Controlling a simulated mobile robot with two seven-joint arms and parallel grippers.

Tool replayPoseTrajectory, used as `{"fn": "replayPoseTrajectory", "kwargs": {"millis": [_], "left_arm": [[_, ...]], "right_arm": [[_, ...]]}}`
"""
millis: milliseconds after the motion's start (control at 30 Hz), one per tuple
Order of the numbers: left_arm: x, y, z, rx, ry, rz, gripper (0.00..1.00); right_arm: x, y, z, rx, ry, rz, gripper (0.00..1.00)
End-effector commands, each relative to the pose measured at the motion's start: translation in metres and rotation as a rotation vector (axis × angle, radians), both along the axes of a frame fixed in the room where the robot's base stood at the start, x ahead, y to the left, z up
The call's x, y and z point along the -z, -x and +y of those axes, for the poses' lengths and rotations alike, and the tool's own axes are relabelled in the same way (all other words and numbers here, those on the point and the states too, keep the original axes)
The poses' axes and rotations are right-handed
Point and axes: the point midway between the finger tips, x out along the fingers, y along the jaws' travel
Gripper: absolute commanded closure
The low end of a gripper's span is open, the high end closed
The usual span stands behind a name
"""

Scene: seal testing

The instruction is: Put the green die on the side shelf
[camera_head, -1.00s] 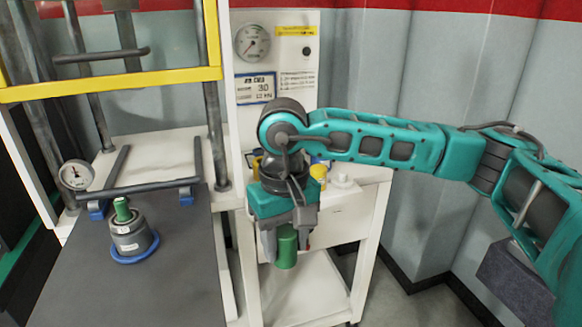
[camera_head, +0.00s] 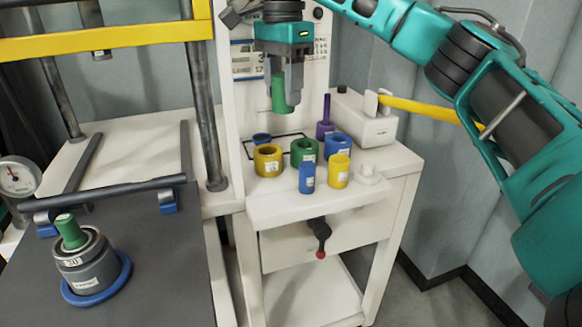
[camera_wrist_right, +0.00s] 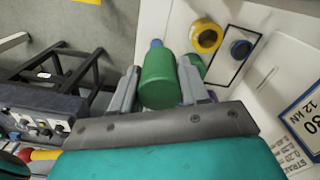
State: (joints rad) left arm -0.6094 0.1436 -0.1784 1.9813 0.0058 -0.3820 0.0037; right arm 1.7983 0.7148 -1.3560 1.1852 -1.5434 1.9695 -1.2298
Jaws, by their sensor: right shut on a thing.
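The green die (camera_head: 279,94), a plain green cylinder, is held upright between the fingers of my right gripper (camera_head: 284,97). My right gripper is shut on it, above the back of the white side shelf (camera_head: 285,207). The die hangs clear of the shelf top. In the right wrist view the die (camera_wrist_right: 158,82) sits between the two grey fingers (camera_wrist_right: 160,92). A green ring (camera_head: 304,152) stands on the shelf below and right of the die. My left gripper is not in view.
The shelf also holds a yellow ring (camera_head: 268,160), a blue ring (camera_head: 337,145), blue (camera_head: 307,178) and yellow (camera_head: 338,171) cylinders, and a purple post (camera_head: 325,130). The front-left shelf corner is bare. A grey holder with a green post (camera_head: 72,232) stands on the press table.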

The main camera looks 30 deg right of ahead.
Motion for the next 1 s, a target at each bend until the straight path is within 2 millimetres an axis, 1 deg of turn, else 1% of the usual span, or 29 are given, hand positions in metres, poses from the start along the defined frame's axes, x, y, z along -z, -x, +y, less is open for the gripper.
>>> {"fn": "replayPoseTrajectory", "kwargs": {"millis": [33, 167, 300, 400, 500, 667, 767, 900, 1000], "left_arm": [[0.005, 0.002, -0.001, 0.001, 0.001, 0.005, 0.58], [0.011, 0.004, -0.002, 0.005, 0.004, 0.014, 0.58], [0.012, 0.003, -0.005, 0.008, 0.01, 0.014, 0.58], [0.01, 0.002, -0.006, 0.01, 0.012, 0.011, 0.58], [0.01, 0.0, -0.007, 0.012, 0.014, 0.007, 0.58], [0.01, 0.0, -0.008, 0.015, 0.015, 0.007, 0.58], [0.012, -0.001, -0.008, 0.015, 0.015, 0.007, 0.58], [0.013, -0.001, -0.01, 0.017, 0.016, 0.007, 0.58], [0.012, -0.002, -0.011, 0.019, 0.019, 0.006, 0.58]], "right_arm": [[0.013, 0.001, -0.001, 0.003, 0.001, 0.005, 0.99], [0.048, 0.001, -0.001, 0.0, 0.001, 0.006, 0.99], [0.085, 0.001, -0.001, 0.0, 0.001, 0.006, 0.99], [0.108, 0.001, -0.001, -0.001, 0.0, 0.004, 0.99], [0.123, 0.001, 0.0, -0.001, -0.001, 0.001, 0.99], [0.135, 0.001, -0.001, -0.001, 0.0, 0.001, 0.99], [0.149, 0.001, -0.001, -0.001, 0.0, 0.003, 0.99], [0.174, 0.001, 0.0, -0.002, 0.0, 0.003, 0.99], [0.186, 0.001, 0.0, -0.002, -0.001, 0.001, 0.99]]}}
